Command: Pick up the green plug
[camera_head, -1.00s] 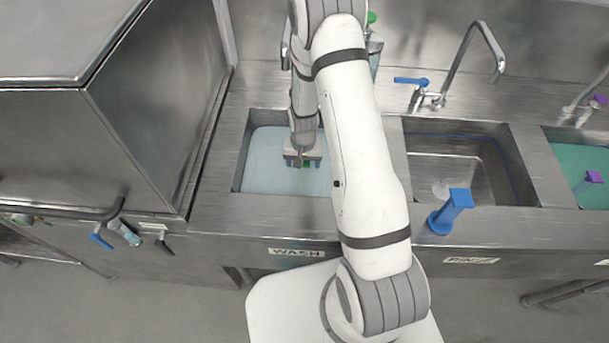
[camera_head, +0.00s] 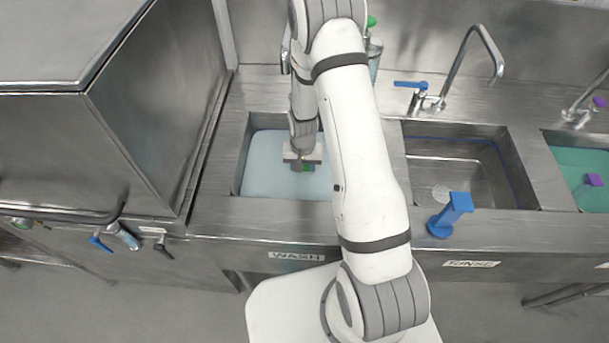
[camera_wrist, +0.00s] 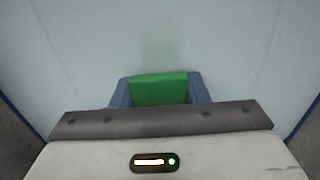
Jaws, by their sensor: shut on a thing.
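The green plug (camera_wrist: 158,90) shows as a green block top in the wrist view, between my gripper's two blue-grey fingers. In the head view a bit of the green plug (camera_head: 307,169) shows under my gripper (camera_head: 303,168), over the wash basin (camera_head: 238,180) with its pale blue water. My gripper (camera_wrist: 160,97) is shut on the plug in the wrist view. The lower part of the plug is hidden, and I cannot tell whether it still touches the basin floor.
The rinse basin (camera_head: 455,172) lies to the right, with a blue plug (camera_head: 452,212) standing on its front ledge. A purple-topped plug (camera_head: 592,182) stands in the green-water basin further right. A tall tap (camera_head: 470,60) rises behind. A steel machine (camera_head: 150,110) stands at the left.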

